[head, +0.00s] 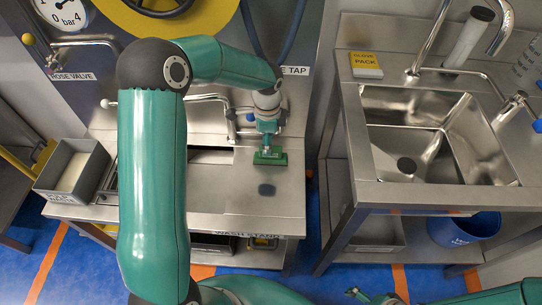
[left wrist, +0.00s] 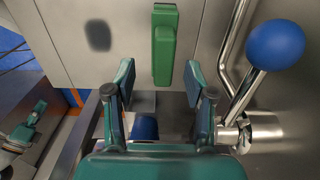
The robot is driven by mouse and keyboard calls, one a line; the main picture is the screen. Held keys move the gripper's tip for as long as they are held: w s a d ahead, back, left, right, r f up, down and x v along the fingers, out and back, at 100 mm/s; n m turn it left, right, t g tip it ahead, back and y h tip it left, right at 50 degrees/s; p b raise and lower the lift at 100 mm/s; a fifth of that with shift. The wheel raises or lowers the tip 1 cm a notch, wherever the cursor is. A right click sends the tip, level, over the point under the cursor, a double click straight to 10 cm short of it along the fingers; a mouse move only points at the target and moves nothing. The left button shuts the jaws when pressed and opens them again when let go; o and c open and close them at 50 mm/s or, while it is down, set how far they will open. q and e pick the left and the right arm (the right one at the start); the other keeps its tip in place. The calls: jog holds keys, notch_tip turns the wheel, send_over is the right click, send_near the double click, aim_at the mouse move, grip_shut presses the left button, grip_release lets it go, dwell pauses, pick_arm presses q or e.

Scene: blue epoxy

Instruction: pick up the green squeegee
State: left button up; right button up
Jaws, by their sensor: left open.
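The green squeegee (head: 270,159) is at the wash stand, right of its basin, just below my left gripper (head: 267,126) in the head view. In the left wrist view the squeegee (left wrist: 164,48) shows as a green bar ahead of the fingers, its lower end towards the gap between them. My left gripper (left wrist: 158,80) is open and empty, with a finger to each side of that gap. My right gripper (head: 372,297) is partly in view low in the head view, far from the squeegee; its jaws are unclear.
A blue ball-ended lever (left wrist: 275,45) and a bent metal pipe stand close right of the left gripper in the wrist view. A grey bin (head: 73,170) is at the wash stand's left. A steel sink (head: 415,135) is to the right. The stand's front right top is clear apart from a dark oval patch.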

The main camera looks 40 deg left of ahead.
pick_arm(q)
jog(key=f, duration=0.4)
jog(key=shift+w+d+f, duration=0.15)
jog(key=shift+w+f, duration=0.1)
jog(key=shift+w, duration=0.15)
grip_shut()
